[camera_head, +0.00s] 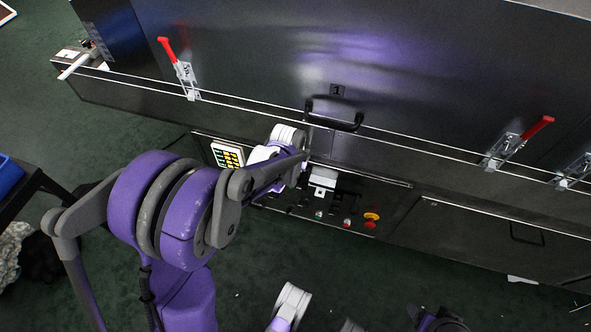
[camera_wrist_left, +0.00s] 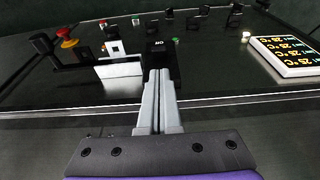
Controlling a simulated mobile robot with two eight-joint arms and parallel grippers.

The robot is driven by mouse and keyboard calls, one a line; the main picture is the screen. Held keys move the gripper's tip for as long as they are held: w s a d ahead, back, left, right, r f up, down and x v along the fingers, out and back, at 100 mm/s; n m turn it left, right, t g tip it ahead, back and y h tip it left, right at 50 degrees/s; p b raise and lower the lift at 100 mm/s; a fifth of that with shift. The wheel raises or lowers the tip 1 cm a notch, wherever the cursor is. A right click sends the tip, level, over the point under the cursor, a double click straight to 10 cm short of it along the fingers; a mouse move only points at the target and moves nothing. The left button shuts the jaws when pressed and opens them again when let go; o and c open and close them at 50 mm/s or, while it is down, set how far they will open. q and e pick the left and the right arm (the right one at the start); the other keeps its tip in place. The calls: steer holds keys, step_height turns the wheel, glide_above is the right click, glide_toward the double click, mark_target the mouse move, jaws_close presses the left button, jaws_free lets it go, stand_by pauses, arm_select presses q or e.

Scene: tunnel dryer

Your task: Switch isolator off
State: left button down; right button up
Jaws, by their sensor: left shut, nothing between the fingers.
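In the left wrist view, my left gripper (camera_wrist_left: 160,78) is shut, with its pale fingers together and nothing held between them. A black block with small white lettering, apparently the isolator (camera_wrist_left: 158,46), is right at the fingertips. The fingers cover its lower part, and I cannot tell whether they touch it or which way its handle is turned. In the head view, my left arm reaches over the control panel (camera_head: 300,212) and hides the isolator and my fingertips.
A red and yellow emergency stop (camera_head: 371,217) and small buttons sit on the panel. A temperature display (camera_head: 228,155) is at its left end. A black door handle (camera_head: 335,115) and red-handled clamps (camera_head: 538,127) project from the dryer above.

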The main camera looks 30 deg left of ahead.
mark_target(297, 181)
arm_select(q)
steer(key=b+x, duration=0.1)
steer(key=x, duration=0.5)
arm_select(e)
step_height(297, 181, down, 2)
steer(key=shift+w+f, duration=0.1)
steer(key=shift+w, duration=0.05)
arm_select(q)
steer(key=shift+s, duration=0.1)
arm_select(e)
steer(key=shift+d, duration=0.1)
